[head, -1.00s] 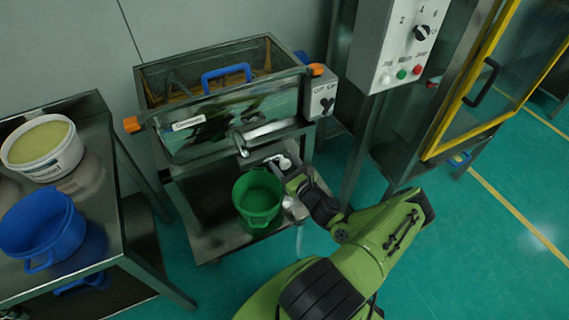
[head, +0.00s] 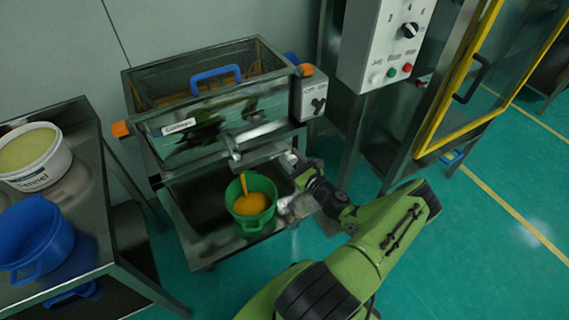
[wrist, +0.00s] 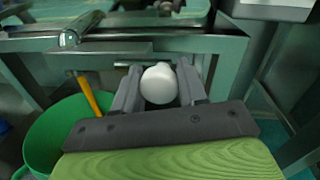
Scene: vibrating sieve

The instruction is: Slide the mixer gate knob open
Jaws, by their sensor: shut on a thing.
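The white round gate knob (wrist: 158,84) sits between the two grey fingers of my gripper (wrist: 160,92) in the wrist view, and the jaws are shut on it. In the head view my gripper (head: 294,164) is at the front right under the metal mixer (head: 215,128), mostly hidden by my own arm. An orange stream (head: 243,184) falls from the mixer's outlet into the green bucket (head: 270,187), where orange material has collected. The stream also shows left of my gripper in the wrist view (wrist: 88,96).
The bucket stands on the lower metal shelf (head: 195,235), close beside my gripper. A table (head: 95,160) at left holds a white tub (head: 45,178) and a blue bucket (head: 40,240). A control box (head: 365,50) and yellow-framed door (head: 465,80) are at right.

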